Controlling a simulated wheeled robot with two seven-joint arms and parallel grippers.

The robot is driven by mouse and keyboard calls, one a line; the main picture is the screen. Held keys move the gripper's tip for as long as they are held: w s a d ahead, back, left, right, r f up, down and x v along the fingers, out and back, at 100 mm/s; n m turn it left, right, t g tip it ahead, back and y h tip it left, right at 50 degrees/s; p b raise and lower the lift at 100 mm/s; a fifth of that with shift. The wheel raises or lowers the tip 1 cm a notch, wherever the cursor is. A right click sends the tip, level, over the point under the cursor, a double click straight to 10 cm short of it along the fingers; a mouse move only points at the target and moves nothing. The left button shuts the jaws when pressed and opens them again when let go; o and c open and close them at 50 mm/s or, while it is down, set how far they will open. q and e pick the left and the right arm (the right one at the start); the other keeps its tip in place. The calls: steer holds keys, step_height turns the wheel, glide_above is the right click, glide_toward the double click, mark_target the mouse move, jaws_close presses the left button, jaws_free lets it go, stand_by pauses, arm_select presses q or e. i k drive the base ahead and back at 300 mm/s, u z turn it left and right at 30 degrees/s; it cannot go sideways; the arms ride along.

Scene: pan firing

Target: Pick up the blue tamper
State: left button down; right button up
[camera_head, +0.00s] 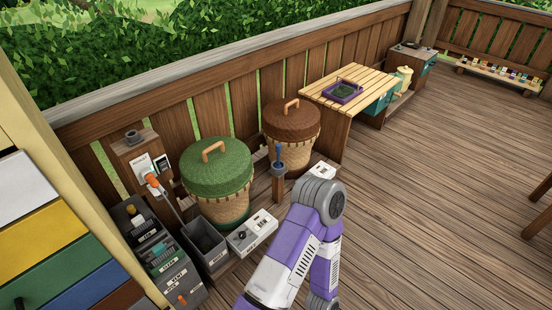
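The blue tamper (279,153) stands upright in or on a narrow wooden post (278,185), in front of the brown-lidded basket. Its upper part shows blue; I cannot make out its lower end. One of my purple and white arms rises from the bottom edge and bends at a grey joint, right of and nearer than the tamper. Neither gripper is in view, so I cannot see whether they are open or shut. No gripper is seen touching the tamper.
A grey bin (205,243) and a white control box (252,233) stand in front. A slatted table (367,88) is behind right.

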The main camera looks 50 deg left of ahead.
mark_target(278, 146)
steer(key=u, duration=0.4)
steer(key=i, duration=1.95)
steer(key=u, duration=1.2)
steer(key=i, duration=1.4)
steer(key=u, duration=1.8)
steer(key=i, duration=0.45)
steer(key=u, duration=0.4)
